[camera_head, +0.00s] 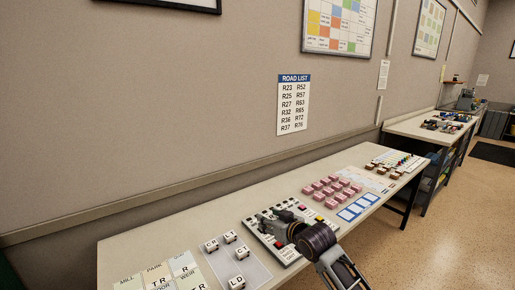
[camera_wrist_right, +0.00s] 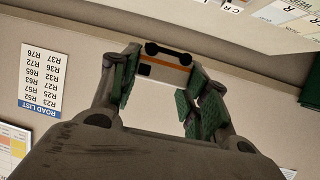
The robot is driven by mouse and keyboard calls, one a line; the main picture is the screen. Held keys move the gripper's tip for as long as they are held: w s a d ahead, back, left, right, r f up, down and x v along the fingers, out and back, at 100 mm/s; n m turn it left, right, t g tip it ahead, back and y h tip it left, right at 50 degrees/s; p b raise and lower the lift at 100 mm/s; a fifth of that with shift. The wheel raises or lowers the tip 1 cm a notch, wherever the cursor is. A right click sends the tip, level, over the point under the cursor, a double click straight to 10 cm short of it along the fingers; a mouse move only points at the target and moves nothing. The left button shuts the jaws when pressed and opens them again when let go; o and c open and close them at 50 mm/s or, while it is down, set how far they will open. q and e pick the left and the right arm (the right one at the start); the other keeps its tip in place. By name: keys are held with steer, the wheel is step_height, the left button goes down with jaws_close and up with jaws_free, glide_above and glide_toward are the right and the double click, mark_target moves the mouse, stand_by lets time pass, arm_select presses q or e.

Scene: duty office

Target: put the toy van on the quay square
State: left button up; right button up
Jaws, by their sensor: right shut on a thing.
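My right gripper (camera_head: 283,228) is over the black-and-white panel in the middle of the long table. In the right wrist view, its green-padded fingers (camera_wrist_right: 162,80) are shut on the toy van (camera_wrist_right: 164,66), which is white with an orange stripe and dark wheels. The van looks held clear of the table; I cannot pick it out in the head view. A sheet of lettered squares (camera_head: 158,278) lies at the table's near left end. MILL and PARK are legible there, but I cannot read a quay label. My left gripper is not in view.
White lettered blocks (camera_head: 242,251) stand on a grey mat beside the panel (camera_head: 252,224). Pink blocks (camera_head: 331,185), blue-edged cards (camera_head: 357,208) and small coloured pieces (camera_head: 398,162) are farther right. A wall backs the table, with a road list (camera_head: 294,105) on it.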

steer(key=d+r+m+h, duration=0.2)
steer(key=d+r, duration=0.3)
steer(key=r, duration=0.1)
steer(key=s+d+f+m+t+h, duration=0.1)
steer(key=s+d+f+m+h, duration=0.2)
steer(key=d, duration=0.4)
steer(key=s+d+f, duration=0.2)
steer(key=s+f, duration=0.5)
steer(key=f, duration=0.3)
steer(key=s+d+f+h, duration=0.1)
steer(key=s+d+f, duration=0.2)
steer(key=s+f, duration=0.3)
step_height(320, 180, down, 4)
steer(key=shift+s+d+m+t+h, duration=0.2)
steer(key=shift+s+m+t+h, duration=0.1)
steer(key=shift+s+m+t, duration=0.1)
steer(key=shift+w, duration=0.15)
